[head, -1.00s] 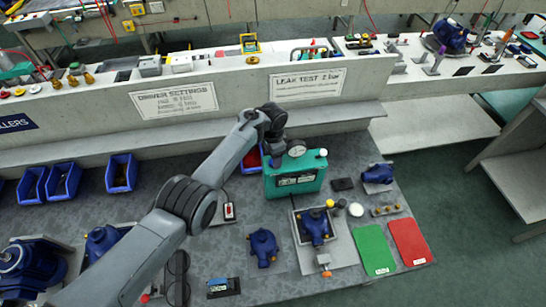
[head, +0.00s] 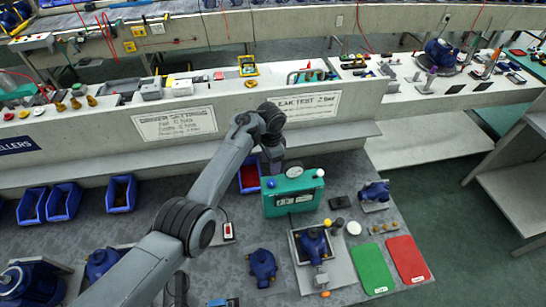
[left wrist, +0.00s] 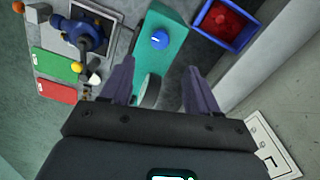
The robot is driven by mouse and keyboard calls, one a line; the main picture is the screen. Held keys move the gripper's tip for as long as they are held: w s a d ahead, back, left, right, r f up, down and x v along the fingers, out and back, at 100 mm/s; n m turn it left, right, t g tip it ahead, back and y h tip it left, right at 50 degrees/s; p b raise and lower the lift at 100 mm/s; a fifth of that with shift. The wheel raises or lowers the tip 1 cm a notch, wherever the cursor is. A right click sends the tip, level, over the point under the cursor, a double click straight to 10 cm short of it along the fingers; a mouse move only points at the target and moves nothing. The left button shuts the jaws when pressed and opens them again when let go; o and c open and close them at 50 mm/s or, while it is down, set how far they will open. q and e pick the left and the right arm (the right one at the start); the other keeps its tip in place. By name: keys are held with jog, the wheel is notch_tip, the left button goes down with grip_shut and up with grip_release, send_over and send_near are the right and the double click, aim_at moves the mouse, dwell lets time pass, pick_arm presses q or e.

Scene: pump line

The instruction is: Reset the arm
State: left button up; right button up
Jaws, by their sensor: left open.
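My left arm reaches in from the lower left of the head view. Its gripper (head: 274,166) is just behind and above the teal leak tester (head: 292,202), pointing down, with its fingertips hard to make out there. In the left wrist view the two fingers of the gripper (left wrist: 158,66) are spread with nothing held between them. The teal tester (left wrist: 166,47) lies below them, with its blue knob (left wrist: 159,39) and round gauge (left wrist: 149,91) visible. I cannot tell the height of the fingers above it. My right gripper is in neither view.
A blue bin with red parts (head: 249,177) is beside the tester. A pump sits in the fixture (head: 303,262), another blue pump (head: 262,266) stands left of it. Green (head: 372,269) and red (head: 407,259) mats lie at right. A concrete ledge (head: 100,171) runs behind.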

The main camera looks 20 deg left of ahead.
pick_arm(q)
jog(key=shift+f, duration=0.1)
jog(key=s+a+f+n+t, duration=0.1)
jog(key=s+a+f+n, duration=0.25)
jog(key=s+f, duration=0.85)
jog(key=s+f+n+t, duration=0.1)
jog(key=s, duration=1)
jog(key=s+d+r+n+t, duration=0.1)
jog(key=s+r, duration=0.3)
jog(key=s, duration=0.5)
jog(key=s+d+r+n+t, duration=0.15)
jog(key=s+r, duration=0.25)
jog(key=s, duration=0.5)
notch_tip(320, 180, up, 18)
jog(key=p, duration=1.8)
jog(key=shift+a+f+g, duration=0.15)
jog(key=shift+a+g, duration=0.25)
jog(key=shift+g, duration=0.05)
